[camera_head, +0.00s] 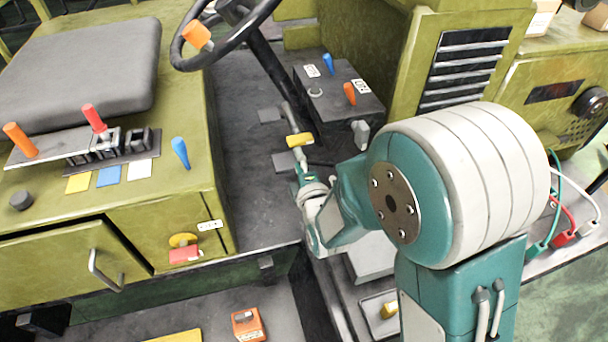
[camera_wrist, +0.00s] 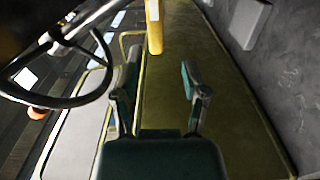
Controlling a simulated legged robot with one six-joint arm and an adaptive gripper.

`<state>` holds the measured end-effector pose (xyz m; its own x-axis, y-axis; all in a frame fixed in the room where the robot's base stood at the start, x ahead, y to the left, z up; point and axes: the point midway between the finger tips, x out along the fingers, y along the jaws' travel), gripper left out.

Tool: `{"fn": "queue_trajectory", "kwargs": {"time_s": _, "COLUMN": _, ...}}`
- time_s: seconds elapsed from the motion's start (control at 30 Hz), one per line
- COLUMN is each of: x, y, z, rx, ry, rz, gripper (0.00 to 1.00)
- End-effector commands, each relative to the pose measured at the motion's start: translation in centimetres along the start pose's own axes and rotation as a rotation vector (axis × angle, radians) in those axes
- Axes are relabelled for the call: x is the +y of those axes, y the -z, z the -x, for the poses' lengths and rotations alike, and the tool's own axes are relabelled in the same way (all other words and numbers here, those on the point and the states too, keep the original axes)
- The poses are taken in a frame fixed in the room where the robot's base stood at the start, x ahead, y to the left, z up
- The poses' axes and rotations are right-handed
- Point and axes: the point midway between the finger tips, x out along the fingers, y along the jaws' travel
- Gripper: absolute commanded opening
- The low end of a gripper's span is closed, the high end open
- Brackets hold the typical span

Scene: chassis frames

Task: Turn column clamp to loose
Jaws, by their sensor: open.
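A yellow handle (camera_head: 299,140) sits low beside the steering column (camera_head: 270,75), above the dark cab floor. It looks like the column clamp's lever, though no label on it is readable. In the wrist view a yellow upright bar (camera_wrist: 154,28), likely the same handle, stands beyond the fingertips, in line with the gap between them. My gripper (camera_head: 303,175) is just below the handle in the head view, apart from it. In the wrist view my gripper (camera_wrist: 158,82) has its two fingers spread with nothing between them. My arm hides part of the floor.
The steering wheel (camera_head: 222,38) with an orange knob (camera_head: 197,36) is above; the wheel's rim (camera_wrist: 60,100) is close at left in the wrist view. A lever box (camera_head: 338,92) stands right of the column. The seat console (camera_head: 185,205) is at left. Open floor lies between.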

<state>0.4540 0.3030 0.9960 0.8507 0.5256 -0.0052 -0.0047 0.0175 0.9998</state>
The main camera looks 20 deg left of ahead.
Motion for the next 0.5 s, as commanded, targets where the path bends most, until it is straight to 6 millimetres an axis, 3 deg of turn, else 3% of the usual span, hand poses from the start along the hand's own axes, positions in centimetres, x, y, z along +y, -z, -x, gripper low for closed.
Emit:
{"fn": "queue_trajectory", "kwargs": {"time_s": 0.2, "x": -0.1, "y": 0.1, "z": 4.0, "rx": 0.0, "ry": 0.003, "rz": 0.0, "gripper": 0.57}}
{"fn": "queue_trajectory", "kwargs": {"time_s": 0.5, "x": -0.1, "y": 0.2, "z": 5.4, "rx": 0.0, "ry": 0.002, "rz": 0.001, "gripper": 0.57}}
